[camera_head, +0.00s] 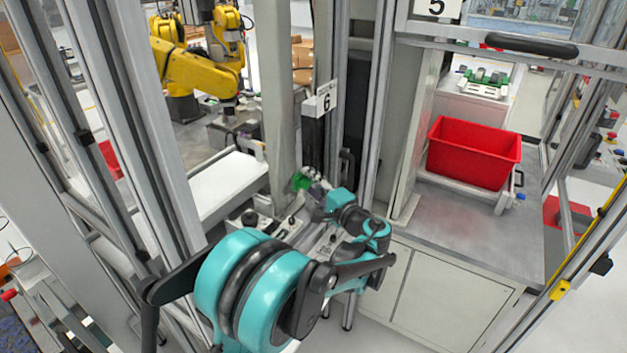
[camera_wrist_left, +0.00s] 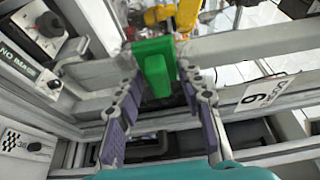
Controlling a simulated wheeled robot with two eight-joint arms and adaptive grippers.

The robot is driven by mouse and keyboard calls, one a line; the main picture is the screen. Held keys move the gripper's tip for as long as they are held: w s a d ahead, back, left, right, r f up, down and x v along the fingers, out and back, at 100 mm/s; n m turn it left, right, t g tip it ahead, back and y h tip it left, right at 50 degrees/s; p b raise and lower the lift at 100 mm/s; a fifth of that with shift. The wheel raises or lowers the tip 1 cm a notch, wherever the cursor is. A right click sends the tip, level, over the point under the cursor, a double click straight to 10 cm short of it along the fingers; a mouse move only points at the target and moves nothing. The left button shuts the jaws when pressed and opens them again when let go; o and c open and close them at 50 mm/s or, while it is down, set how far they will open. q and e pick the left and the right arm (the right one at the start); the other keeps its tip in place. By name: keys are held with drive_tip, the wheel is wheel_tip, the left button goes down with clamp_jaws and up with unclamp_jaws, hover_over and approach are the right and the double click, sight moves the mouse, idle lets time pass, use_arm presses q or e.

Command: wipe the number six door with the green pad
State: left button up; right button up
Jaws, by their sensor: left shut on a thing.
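The green pad (camera_head: 300,181) is at the tip of my left gripper (camera_head: 313,188), in front of the frame below the number six sign (camera_head: 326,101). In the left wrist view the green pad (camera_wrist_left: 155,70) sits between the two fingertips of my left gripper (camera_wrist_left: 160,82), which is shut on it. The number six sign (camera_wrist_left: 267,95) shows sideways at the right there, on a grey frame bar. I cannot tell whether the pad touches the door or its frame. My right gripper is in neither view.
A red bin (camera_head: 474,152) stands on a grey counter (camera_head: 470,235) to the right, under the number five sign (camera_head: 437,8). A yellow robot arm (camera_head: 198,60) stands behind the frame. Grey posts stand close around my left arm. A control box (camera_wrist_left: 35,45) is at the wrist view's left.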

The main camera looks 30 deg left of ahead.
sight(315, 157)
use_arm(q)
drive_tip(key=shift+s+a, duration=0.2)
drive_tip(key=shift+s, duration=1.6)
drive_tip(key=shift+s+a, duration=0.15)
drive_tip(key=shift+s, duration=1.65)
drive_tip(key=shift+r+p, duration=0.85)
drive_tip(key=shift+r, duration=0.3)
drive_tip(key=shift+w+d+f+b, duration=0.1)
drive_tip(key=shift+w+b, duration=0.2)
drive_tip(key=shift+w, duration=0.95)
drive_tip(key=shift+w+d+b, duration=0.2)
drive_tip(key=shift+w+b, duration=0.1)
drive_tip(key=shift+w, duration=1.95)
drive_tip(key=shift+w+d, duration=0.15)
drive_tip(key=shift+w, duration=1.75)
drive_tip(key=shift+w+d, duration=0.1)
drive_tip(key=shift+w, duration=1.8)
drive_tip(key=shift+d, duration=0.45)
drive_tip(key=shift+s+d, duration=0.15)
drive_tip(key=shift+d, duration=1.1)
drive_tip(key=shift+s+d, duration=0.1)
drive_tip(key=shift+d, duration=1.15)
